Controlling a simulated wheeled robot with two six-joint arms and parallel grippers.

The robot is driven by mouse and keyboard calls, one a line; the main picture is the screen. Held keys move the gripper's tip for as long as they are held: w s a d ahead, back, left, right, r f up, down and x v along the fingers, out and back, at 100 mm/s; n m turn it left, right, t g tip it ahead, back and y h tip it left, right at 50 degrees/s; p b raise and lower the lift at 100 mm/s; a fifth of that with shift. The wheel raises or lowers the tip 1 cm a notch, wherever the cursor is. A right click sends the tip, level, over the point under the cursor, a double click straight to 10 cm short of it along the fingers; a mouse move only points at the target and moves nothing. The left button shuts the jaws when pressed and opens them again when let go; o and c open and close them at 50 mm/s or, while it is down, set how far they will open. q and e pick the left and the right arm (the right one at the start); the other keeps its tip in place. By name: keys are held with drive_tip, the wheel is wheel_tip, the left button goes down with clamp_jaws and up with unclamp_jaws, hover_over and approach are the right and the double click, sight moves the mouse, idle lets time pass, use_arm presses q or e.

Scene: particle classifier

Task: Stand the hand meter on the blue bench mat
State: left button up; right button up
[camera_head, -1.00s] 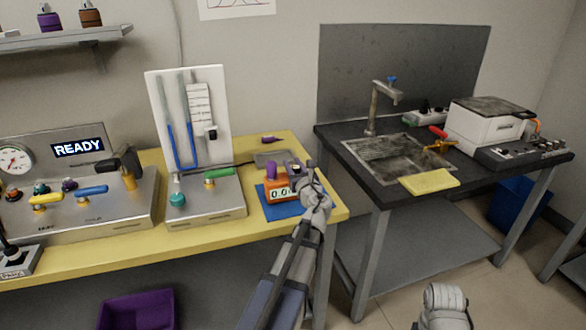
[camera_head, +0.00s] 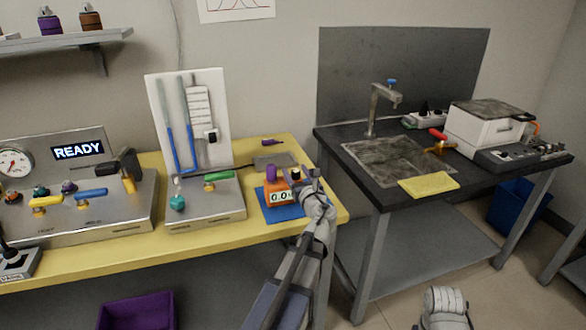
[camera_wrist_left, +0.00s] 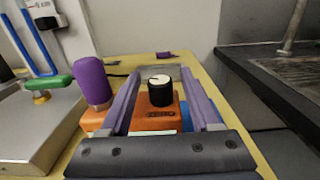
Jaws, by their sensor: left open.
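The orange hand meter (camera_head: 279,198), with a small display, a purple part and a black knob (camera_wrist_left: 159,91), stands upright on the blue bench mat (camera_head: 293,211) near the yellow bench's right end. Its orange body (camera_wrist_left: 143,120) and purple part (camera_wrist_left: 92,82) also show in the left wrist view. My left gripper (camera_head: 303,179) is open at the meter's right side in the head view. In the wrist view its two fingers lie on either side of the knob, with no visible grip on it. My right gripper is out of view; only a grey arm part shows at bottom right.
A manometer panel (camera_head: 200,120) and a READY console (camera_head: 70,205) stand to the left on the yellow bench. A grey plate (camera_head: 275,161) lies behind the meter. The dark sink bench (camera_head: 375,190) with a yellow cloth (camera_head: 428,186) is to the right, across a narrow gap.

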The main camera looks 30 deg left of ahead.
use_arm(q)
drive_tip(key=v, duration=0.9)
drive_tip(key=s+d+n+g+h+p, duration=0.4)
drive_tip(key=s+d+n+p, duration=0.2)
drive_tip(key=d, duration=0.4)
drive_tip(key=s+d+f+n+g+h+p, duration=0.1)
drive_tip(key=s+d+n+g+h+p, duration=0.3)
drive_tip(key=d+n, duration=0.5)
drive_tip(key=s+d+f+n+g+h+p, duration=0.1)
drive_tip(key=s+d+n+g+h+p, duration=0.2)
drive_tip(key=s+d+n+p, duration=0.4)
drive_tip(key=s+d+h+p, duration=0.1)
drive_tip(key=d+p, duration=0.2)
drive_tip(key=d, duration=0.1)
drive_tip(key=shift+s+d+g+h, duration=0.15)
drive_tip(key=shift+s+g+h, duration=0.15)
drive_tip(key=shift+g, duration=0.1)
